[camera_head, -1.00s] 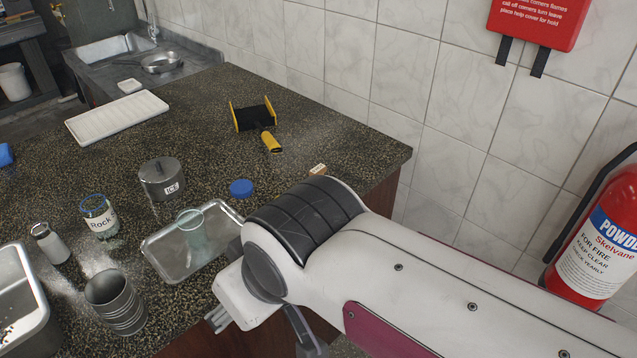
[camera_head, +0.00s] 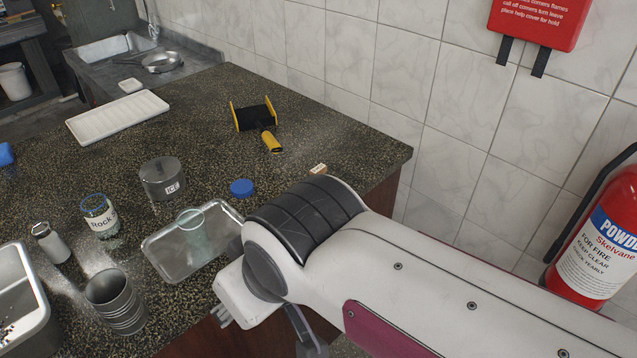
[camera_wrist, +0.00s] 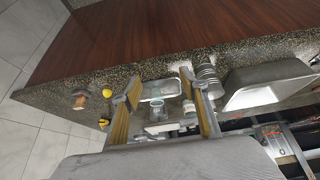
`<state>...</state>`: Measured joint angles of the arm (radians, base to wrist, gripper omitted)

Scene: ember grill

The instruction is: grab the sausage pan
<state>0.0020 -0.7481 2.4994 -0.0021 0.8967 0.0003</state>
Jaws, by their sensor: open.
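I see no sausages, so I cannot tell for sure which vessel is the sausage pan. A deep steel pan (camera_head: 38,318) stands at the left edge of the head view, cut off by the frame; a similar steel pan (camera_wrist: 262,76) shows right of my fingers in the wrist view. A small round pan (camera_head: 162,62) lies in the sink at the back. My gripper (camera_wrist: 160,77) is open, with nothing between its fingers. In the head view it is mostly hidden behind my arm, near the counter's front edge and apart from both pans.
Between me and the steel pan stand a ribbed metal cup (camera_head: 117,302) and a shallow tray (camera_head: 165,273). A labelled jar (camera_head: 101,216), a shaker (camera_head: 49,243), an ice tin (camera_head: 161,178) and a blue lid (camera_head: 241,187) are nearby.

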